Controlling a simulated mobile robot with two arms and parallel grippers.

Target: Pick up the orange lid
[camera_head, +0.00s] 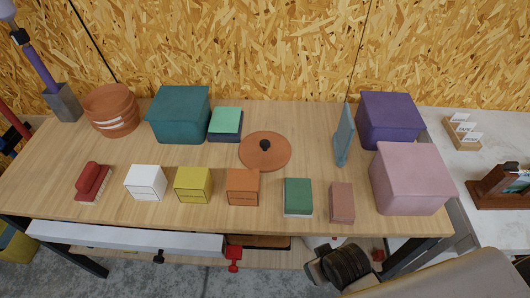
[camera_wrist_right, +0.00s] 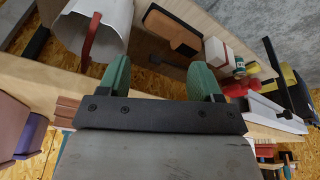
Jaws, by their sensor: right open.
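The orange lid (camera_head: 276,160) is a flat round disc with a dark knob. It lies on the plank bench (camera_head: 270,218), near the middle in the head view. My right gripper (camera_wrist_right: 160,78) shows in the right wrist view with two green fingers spread apart and nothing between them. It is away from the lid, which does not show in that view. In the head view a dark rounded part, seemingly of my right arm, is low in front of the bench; its fingers cannot be made out. My left gripper is not in view.
A teal box (camera_head: 178,115), green-topped box (camera_head: 225,122) and upright blue panel (camera_head: 343,135) stand around the lid. A row of small boxes, including an orange one (camera_head: 243,187), lies in front. Purple (camera_head: 390,118) and pink (camera_head: 408,178) boxes are at right.

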